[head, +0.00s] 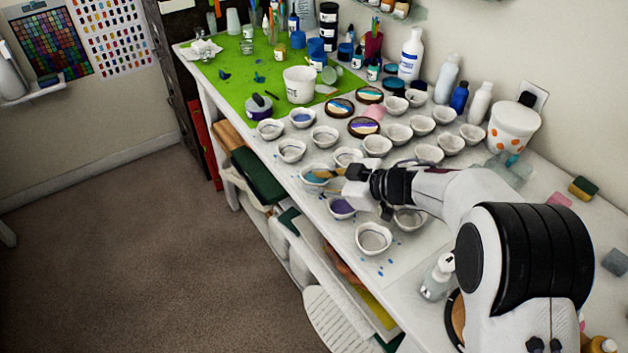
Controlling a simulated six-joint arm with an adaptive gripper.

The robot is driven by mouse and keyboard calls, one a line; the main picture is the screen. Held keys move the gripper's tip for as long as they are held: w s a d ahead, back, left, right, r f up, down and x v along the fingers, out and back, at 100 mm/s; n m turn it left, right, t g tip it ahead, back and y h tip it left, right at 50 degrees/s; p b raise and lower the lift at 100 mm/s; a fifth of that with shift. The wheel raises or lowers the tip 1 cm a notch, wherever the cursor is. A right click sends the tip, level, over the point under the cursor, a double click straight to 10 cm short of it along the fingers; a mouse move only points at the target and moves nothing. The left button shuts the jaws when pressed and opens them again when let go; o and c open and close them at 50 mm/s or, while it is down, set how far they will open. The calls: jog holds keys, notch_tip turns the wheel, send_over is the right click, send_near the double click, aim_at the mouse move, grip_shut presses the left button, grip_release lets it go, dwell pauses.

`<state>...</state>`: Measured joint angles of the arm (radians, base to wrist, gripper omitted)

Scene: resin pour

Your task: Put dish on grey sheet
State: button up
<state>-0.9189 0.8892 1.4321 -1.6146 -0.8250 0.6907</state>
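Several small white dishes stand on the bench. One with blue inside (313,177) is at the front edge, just left of my gripper (326,177). A dish with purple inside (342,209) and an empty-looking dish (373,238) stand below the gripper in the picture. Another dish (410,218) is partly hidden by my arm. My gripper reaches left over the dishes, with tan tips close to the blue dish. Whether it is open, or touches that dish, is unclear. A pale grey sheet (404,258) with blue spots seems to lie under the nearer dishes; its edges are faint.
A green mat (232,85) with a white tub (299,84) and jars lies at the far end. Bottles, including a white one (411,55), line the wall. A spotted pot (513,129) stands at the right. A pump bottle (437,278) stands near my arm.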

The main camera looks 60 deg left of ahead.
jog(key=v, duration=0.9)
jog(key=shift+d+r, duration=0.1)
jog(key=shift+d, duration=0.2)
jog(key=shift+w, duration=0.15)
dwell(0.3)
